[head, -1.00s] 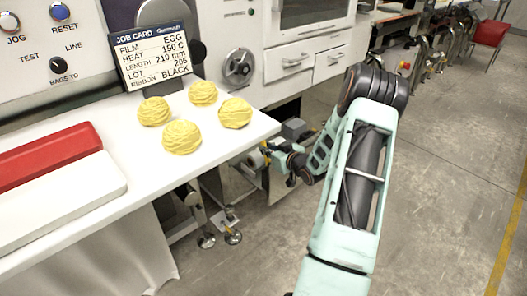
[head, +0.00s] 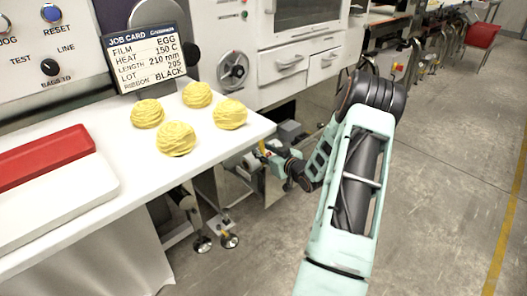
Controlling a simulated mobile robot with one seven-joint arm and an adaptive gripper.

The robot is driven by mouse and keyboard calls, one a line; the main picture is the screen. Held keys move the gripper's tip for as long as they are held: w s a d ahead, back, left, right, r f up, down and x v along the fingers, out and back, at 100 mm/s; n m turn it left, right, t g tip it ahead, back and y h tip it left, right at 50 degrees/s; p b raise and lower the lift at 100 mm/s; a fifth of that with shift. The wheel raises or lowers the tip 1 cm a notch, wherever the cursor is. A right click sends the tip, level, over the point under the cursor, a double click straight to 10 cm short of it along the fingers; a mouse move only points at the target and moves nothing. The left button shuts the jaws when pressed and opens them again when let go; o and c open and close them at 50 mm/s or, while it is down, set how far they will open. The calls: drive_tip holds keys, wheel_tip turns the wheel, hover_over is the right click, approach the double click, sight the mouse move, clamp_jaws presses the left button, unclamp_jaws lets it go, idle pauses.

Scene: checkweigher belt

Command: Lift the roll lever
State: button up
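My gripper (head: 262,159) is low beside the right end of the white worktop, at the end of my pale green arm. It is small in the head view, and its fingers are too unclear to show whether they are open or shut. A small yellow piece (head: 262,147) shows right at the gripper; I cannot tell whether it is the roll lever or whether the gripper touches it. A pale round part (head: 251,161), perhaps a roll, is just left of the gripper. No lever can be made out clearly.
The white worktop (head: 95,226) holds several yellow nests, a red-and-white sealing bar (head: 45,154) and a job card (head: 146,59) at the back. Caster legs (head: 229,240) stand below it. A machine with drawers (head: 285,63) is behind.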

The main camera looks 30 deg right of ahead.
drive_tip(key=v, duration=1.2)
idle(0.4)
